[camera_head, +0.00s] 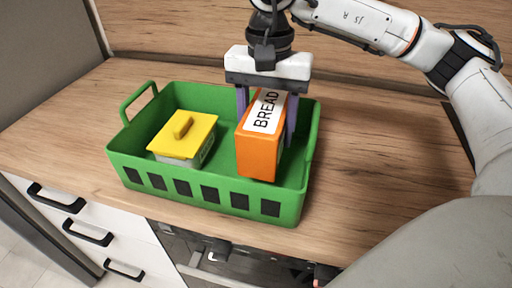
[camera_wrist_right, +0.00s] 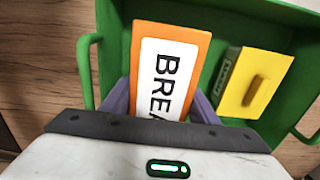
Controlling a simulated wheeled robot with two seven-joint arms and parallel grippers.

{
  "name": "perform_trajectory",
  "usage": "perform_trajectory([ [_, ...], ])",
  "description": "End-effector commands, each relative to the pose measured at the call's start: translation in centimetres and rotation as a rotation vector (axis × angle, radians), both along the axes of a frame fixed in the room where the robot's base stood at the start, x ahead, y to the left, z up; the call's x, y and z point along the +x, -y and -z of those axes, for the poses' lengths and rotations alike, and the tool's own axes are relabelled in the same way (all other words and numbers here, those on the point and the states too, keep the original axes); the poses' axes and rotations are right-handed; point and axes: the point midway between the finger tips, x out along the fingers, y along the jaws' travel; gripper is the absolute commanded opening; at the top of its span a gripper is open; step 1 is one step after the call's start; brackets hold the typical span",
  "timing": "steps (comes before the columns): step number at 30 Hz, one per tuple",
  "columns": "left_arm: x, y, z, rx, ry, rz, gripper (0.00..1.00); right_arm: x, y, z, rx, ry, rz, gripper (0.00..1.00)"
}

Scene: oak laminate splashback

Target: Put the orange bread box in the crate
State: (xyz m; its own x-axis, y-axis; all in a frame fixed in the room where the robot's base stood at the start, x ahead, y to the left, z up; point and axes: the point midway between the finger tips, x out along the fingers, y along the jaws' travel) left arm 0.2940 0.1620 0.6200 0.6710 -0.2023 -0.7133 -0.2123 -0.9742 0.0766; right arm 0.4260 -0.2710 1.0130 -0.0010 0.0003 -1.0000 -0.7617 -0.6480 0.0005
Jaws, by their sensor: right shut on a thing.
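The orange bread box (camera_head: 258,154) has a white label reading BREAD. It is in the right part of the green crate (camera_head: 150,180), within its walls, and I cannot tell whether it touches the crate floor. My right gripper (camera_head: 266,115) is shut on the bread box from above, a purple finger on each side. In the right wrist view the bread box (camera_wrist_right: 192,55) sits between the fingers, with the crate (camera_wrist_right: 113,50) around it. My left gripper is in neither view.
A grey container with a yellow lid (camera_head: 183,135) stands in the left part of the crate. The crate rests on a wooden counter (camera_head: 380,150) above white drawers (camera_head: 90,220). The counter to the right of the crate is clear. A wooden splashback (camera_head: 180,27) runs behind.

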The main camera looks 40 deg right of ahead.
Motion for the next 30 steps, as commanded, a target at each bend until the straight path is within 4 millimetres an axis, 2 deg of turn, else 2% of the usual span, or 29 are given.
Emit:
perform_trajectory([
  [7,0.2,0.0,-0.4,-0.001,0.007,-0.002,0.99,0.0,0.0,2.0,0.001,0.002,-0.001,0.2],
  [13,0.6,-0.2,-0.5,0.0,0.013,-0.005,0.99,0.0,0.0,4.6,0.0,0.001,0.0,0.2],
  [24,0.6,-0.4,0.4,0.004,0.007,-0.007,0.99,0.0,0.0,5.3,0.001,0.002,-0.001,0.2],
  [25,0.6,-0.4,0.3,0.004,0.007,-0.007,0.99,0.0,0.0,5.3,0.001,0.001,-0.001,0.56],
  [28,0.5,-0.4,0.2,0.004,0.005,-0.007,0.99,0.0,0.0,5.2,0.0,0.0,-0.001,0.73],
  [30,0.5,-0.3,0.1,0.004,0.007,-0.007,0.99,0.0,0.0,5.2,0.001,0.001,-0.001,0.73],
])
